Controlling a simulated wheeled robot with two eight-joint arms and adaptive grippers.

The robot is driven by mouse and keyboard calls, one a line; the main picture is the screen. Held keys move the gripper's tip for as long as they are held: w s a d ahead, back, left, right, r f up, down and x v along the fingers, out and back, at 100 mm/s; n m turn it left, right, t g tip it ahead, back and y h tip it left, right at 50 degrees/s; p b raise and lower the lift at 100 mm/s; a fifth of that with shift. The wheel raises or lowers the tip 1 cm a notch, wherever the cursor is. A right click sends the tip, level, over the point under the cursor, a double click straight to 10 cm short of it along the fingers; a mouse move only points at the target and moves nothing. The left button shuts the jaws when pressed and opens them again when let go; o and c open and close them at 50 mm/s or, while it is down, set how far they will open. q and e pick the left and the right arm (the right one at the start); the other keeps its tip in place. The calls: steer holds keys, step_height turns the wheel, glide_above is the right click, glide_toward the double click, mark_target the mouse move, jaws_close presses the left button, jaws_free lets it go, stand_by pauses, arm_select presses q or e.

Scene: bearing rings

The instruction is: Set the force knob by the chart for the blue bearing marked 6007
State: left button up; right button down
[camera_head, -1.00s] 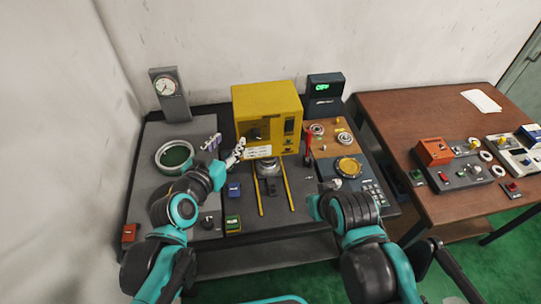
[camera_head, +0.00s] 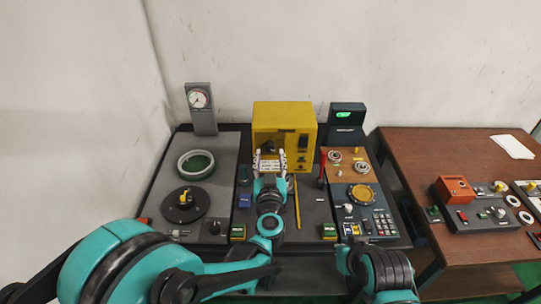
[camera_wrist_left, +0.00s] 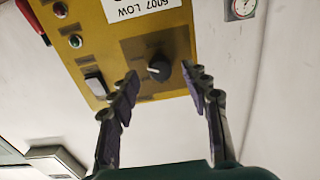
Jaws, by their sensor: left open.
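The yellow press box (camera_head: 285,118) stands at the back of the bench. Its dark round knob (camera_head: 268,147) is on the front face; in the left wrist view the knob (camera_wrist_left: 158,70) has a pale pointer mark. A white label (camera_wrist_left: 140,8) reading "6007 LOW" shows upside down there. My left gripper (camera_head: 270,160) is open before the box. In the wrist view its fingertips (camera_wrist_left: 161,80) are on either side of the knob, apparently apart from it. I cannot pick out a blue bearing marked 6007. My right arm shows at the bottom right, its gripper not visible.
A dial gauge (camera_head: 199,99) and a green-lit display (camera_head: 347,117) flank the box. A red lever (camera_head: 322,168) stands right of it. Rings lie on a brown board (camera_head: 348,178). A keypad panel (camera_head: 380,222) is at right; a brown table (camera_head: 430,150) adjoins.

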mark_target(270, 147)
arm_select(q)
steer(key=shift+w, duration=1.15)
jaws_close()
steer(key=shift+n, duration=0.3)
steer(key=n+b, duration=0.1)
steer(key=n, duration=1)
steer(key=shift+n+b, duration=0.3)
steer(key=shift+n, duration=0.1)
steer(key=n, duration=0.6)
steer(key=shift+r, duration=0.1)
steer(key=n, duration=0.5)
steer(key=shift+n, duration=0.4)
